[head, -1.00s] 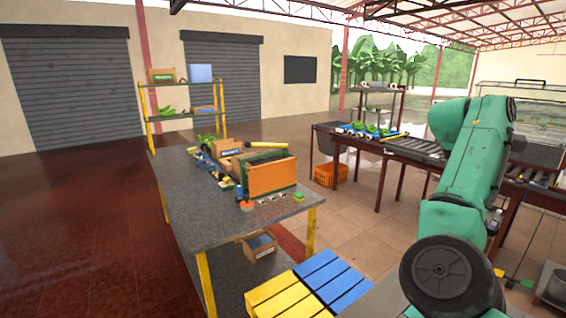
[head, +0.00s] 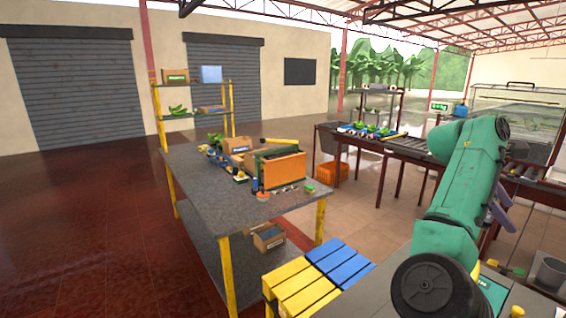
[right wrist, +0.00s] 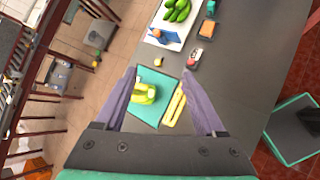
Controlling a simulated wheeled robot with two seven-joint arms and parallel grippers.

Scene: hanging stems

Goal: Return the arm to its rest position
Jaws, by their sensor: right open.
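My right arm comes in at the right of the head view, bent, with a purple finger of its gripper (head: 497,210) partly showing behind the green link. In the right wrist view my right gripper (right wrist: 162,74) is open, its two purple fingers wide apart. Between and beyond the fingers a yellow banana bunch (right wrist: 144,93) lies on a teal mat (right wrist: 150,116) on a grey table (right wrist: 236,62). A yellow-handled item (right wrist: 176,104) lies at the mat's right edge. I see nothing held between the fingers. My left gripper is not in view.
In the head view a grey workbench (head: 205,190), a yellow and blue slatted stand (head: 320,272) and a roller conveyor (head: 400,146) stand around. The red floor at left is clear.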

